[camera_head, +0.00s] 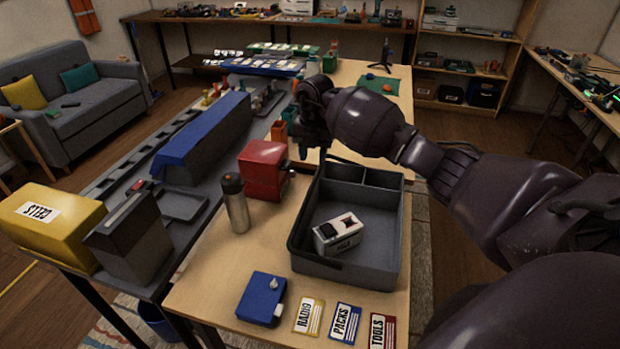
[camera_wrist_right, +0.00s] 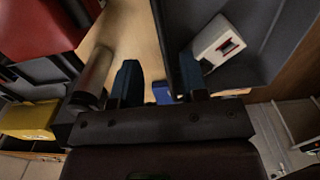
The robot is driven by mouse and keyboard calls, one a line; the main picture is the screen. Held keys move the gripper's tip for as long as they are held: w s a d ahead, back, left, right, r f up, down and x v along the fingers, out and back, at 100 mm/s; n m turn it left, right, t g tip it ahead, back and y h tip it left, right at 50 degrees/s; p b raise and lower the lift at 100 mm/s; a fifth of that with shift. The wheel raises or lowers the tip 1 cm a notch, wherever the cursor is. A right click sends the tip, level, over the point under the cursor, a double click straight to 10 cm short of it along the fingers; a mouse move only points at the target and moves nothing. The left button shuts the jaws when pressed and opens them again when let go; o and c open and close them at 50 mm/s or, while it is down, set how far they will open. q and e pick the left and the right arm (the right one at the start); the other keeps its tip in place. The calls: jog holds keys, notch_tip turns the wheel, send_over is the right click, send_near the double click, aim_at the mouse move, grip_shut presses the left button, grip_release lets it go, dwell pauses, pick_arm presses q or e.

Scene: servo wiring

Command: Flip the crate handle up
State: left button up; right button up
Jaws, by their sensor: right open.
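The dark grey crate (camera_head: 348,270) stands on the wooden table, with a large front compartment and small ones at the back. Its dark handle (camera_head: 293,232) appears folded down along the left rim; its exact outline blends with the crate. My right gripper (camera_head: 303,148) is above the crate's back left corner, pointing down, with its fingertips partly hard to make out. In the right wrist view, its two fingers (camera_wrist_right: 158,82) are apart, one over the table and one over the crate, with the crate's dark edge (camera_wrist_right: 160,30) between them. My left gripper is not in view.
A white device (camera_head: 338,234) lies in the crate. A red box (camera_head: 264,170) and a steel flask (camera_head: 236,205) stand close to its left. A blue box (camera_head: 262,298) and several label cards (camera_head: 344,321) lie in front.

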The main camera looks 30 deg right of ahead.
aim_at(313, 184)
notch_tip(313, 184, down, 9)
jog(key=shift+w, duration=0.1)
dwell(0.3)
grip_shut()
